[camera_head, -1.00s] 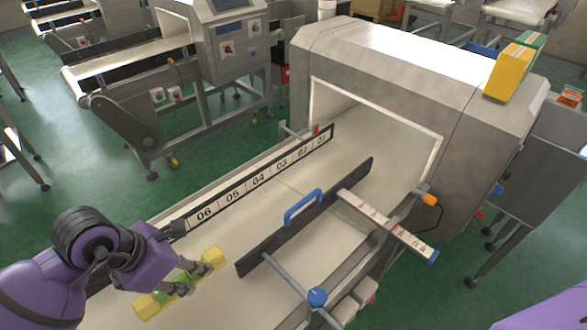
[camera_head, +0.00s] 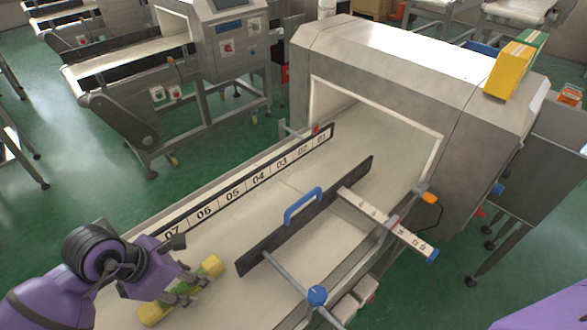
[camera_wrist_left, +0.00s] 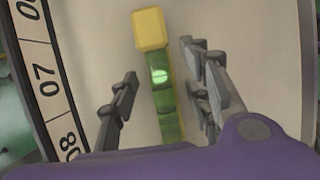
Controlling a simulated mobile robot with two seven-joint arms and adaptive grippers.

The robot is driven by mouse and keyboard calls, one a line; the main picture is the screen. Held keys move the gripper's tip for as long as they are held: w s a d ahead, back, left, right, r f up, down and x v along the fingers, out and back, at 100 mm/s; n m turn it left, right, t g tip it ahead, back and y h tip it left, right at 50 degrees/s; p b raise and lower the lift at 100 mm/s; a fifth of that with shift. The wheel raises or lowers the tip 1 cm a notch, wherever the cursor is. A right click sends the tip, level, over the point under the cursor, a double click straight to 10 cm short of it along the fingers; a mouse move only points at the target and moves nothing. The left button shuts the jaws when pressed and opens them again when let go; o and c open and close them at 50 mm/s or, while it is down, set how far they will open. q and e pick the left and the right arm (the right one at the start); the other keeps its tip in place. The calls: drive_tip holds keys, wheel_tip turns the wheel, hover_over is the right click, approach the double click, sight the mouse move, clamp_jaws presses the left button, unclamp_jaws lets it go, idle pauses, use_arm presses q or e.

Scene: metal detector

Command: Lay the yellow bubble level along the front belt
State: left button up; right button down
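The yellow bubble level (camera_head: 211,267), with yellow ends and a green middle, lies on the front belt (camera_head: 235,225), lengthwise between the numbered strip and the dark guide rail. It also shows in the left wrist view (camera_wrist_left: 152,30), with its bright vial. My left gripper (camera_head: 186,263) is low over the level and partly covers it. In the left wrist view its fingers stand apart on both sides, with a clear gap on the left and a smaller gap on the right. My right gripper is not in view.
A numbered strip (camera_head: 232,190) runs along the belt's far side. A dark guide rail (camera_head: 265,247) with a blue handle (camera_head: 303,206) stands on the near side. The metal detector housing (camera_head: 400,85) spans the belt's far end. The belt between is clear.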

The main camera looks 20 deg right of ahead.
use_arm(q)
drive_tip(key=shift+r, duration=0.1)
drive_tip(key=v, duration=1.2)
drive_tip(key=shift+p, duration=0.4)
